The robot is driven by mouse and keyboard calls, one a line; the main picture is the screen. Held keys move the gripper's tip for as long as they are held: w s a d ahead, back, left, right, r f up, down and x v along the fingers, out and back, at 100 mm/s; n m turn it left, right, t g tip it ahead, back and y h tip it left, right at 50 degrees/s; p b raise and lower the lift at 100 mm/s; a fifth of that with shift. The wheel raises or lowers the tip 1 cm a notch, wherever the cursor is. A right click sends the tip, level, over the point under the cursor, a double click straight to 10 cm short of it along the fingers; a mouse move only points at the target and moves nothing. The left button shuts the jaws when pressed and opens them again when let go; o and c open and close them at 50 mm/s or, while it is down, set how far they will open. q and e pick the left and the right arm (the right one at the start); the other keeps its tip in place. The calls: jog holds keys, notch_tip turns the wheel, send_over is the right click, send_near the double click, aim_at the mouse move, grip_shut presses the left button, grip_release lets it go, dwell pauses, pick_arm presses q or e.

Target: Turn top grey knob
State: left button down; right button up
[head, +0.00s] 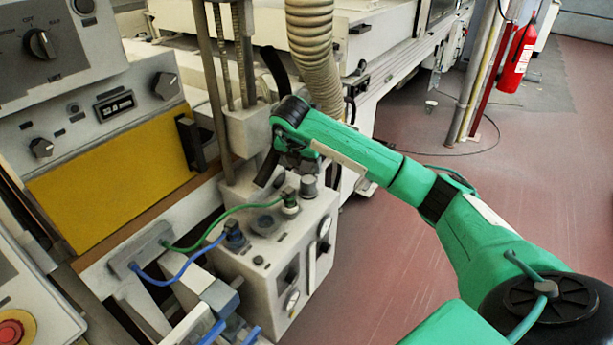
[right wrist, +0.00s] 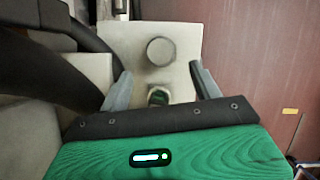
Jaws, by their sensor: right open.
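The grey knob (head: 308,186) stands on top of the light grey box (head: 275,255), near its back right corner. From above it is a round grey cap (right wrist: 160,51) in the right wrist view. My right gripper (head: 288,172) points down over the back of the box top. The knob shows just beyond the fingertips in the right wrist view, clear of both. A green-cabled connector (head: 290,203) sits beside the knob and shows between the fingers in the right wrist view (right wrist: 158,96). My left gripper is out of view.
A blue-cabled connector (head: 234,236) stands on the box's left side. A control panel (head: 90,110) with a yellow plate and dark knobs fills the left. A corrugated hose (head: 310,45) hangs behind my right gripper. Open red floor (head: 400,290) lies to the right.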

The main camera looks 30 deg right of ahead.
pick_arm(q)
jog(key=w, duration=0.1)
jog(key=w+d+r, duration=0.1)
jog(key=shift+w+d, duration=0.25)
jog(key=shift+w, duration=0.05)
pick_arm(e)
jog(key=v, duration=0.4)
jog(key=shift+a+r, duration=0.1)
jog(key=shift+r, duration=0.15)
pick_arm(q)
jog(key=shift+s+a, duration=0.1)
